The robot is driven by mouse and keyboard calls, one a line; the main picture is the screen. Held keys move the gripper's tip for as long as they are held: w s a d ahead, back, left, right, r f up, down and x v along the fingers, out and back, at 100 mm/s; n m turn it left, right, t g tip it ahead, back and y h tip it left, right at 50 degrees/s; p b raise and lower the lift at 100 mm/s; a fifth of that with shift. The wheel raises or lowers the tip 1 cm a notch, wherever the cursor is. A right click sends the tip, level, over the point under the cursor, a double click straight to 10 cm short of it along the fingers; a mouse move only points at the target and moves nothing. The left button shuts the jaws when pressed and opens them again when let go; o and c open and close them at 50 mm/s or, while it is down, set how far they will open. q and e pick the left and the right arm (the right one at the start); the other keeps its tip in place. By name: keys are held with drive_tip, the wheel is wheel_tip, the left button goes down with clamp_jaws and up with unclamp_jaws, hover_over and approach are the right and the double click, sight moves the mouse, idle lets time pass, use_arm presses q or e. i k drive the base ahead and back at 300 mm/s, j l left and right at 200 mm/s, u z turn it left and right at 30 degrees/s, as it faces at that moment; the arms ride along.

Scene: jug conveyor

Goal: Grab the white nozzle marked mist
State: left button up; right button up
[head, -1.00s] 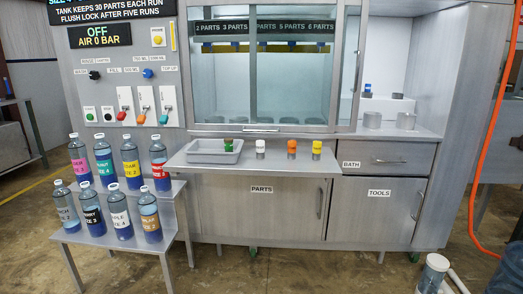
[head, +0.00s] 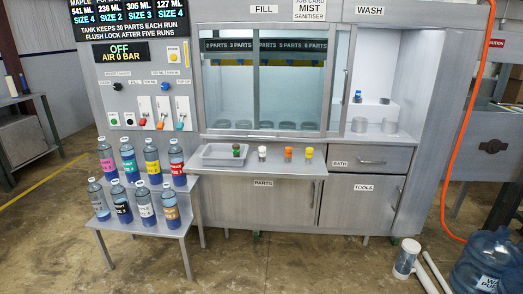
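A small white nozzle (head: 262,153) stands upright on the grey shelf (head: 245,169) at the front of the machine. An orange nozzle (head: 288,154) and a yellow nozzle (head: 309,153) stand to its right. Any marking on the white nozzle is too small to read. A sign (head: 310,8) above the cabinet reads "job card mist sanitiser". Neither of my grippers shows in the head view.
Several labelled bottles (head: 152,163) stand on a two-step stand at the left. A glass-fronted cabinet (head: 265,95) rises behind the shelf. A large blue water bottle (head: 484,262), a white cylinder (head: 406,258) and an orange hose (head: 463,130) are at the right. The floor in front is clear.

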sight(263, 149)
drive_tip(key=i+l+u, duration=0.1)
drive_tip(key=i+u, duration=0.25)
drive_tip(key=i, duration=0.6)
